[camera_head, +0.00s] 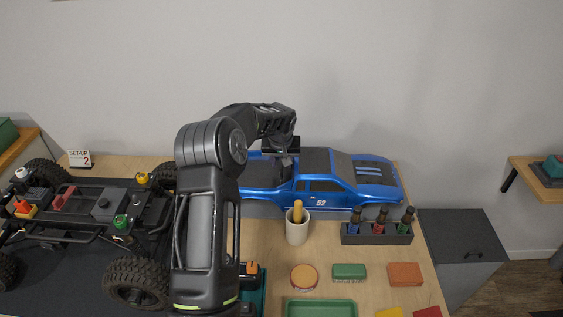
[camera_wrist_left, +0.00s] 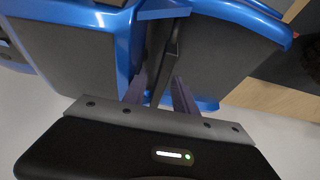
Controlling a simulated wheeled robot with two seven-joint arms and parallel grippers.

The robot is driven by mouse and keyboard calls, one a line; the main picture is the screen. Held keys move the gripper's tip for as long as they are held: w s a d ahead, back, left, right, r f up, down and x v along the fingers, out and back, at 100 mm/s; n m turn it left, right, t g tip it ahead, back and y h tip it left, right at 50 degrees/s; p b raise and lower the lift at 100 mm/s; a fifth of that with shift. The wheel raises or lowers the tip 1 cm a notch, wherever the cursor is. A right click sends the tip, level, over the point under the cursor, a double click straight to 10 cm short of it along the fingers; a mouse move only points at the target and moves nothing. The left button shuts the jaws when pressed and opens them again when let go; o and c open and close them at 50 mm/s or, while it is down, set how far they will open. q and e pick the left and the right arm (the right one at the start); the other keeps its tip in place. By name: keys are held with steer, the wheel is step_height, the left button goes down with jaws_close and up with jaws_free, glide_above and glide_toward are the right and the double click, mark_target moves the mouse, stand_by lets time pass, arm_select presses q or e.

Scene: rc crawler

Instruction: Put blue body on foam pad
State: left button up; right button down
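The blue body (camera_head: 325,185), a truck shell with dark windows and a "52" mark, lies lengthwise at the back of the table. A grey strip, apparently the foam pad (camera_head: 262,211), shows along its lower front edge; most of it is hidden. My left gripper (camera_head: 284,160) is at the body's rear cab and bed area, partly hidden by my arm. In the left wrist view, the fingers (camera_wrist_left: 160,92) stand apart, pointing down at the blue body (camera_wrist_left: 78,14) around a thin dark part of it. Contact is unclear. My right gripper is not in view.
A wheeled chassis (camera_head: 105,203) fills the left side. A cup with a yellow handle (camera_head: 297,230) and a dark tool rack (camera_head: 376,233) stand close in front of the body. A green tray (camera_head: 320,305) and small coloured blocks lie nearer. A grey cabinet (camera_head: 462,250) stands right.

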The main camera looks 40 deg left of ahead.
arm_select(q)
steer(key=shift+r, duration=0.15)
steer(key=b+v, duration=0.2)
steer(key=v, duration=1)
stand_by(0.3)
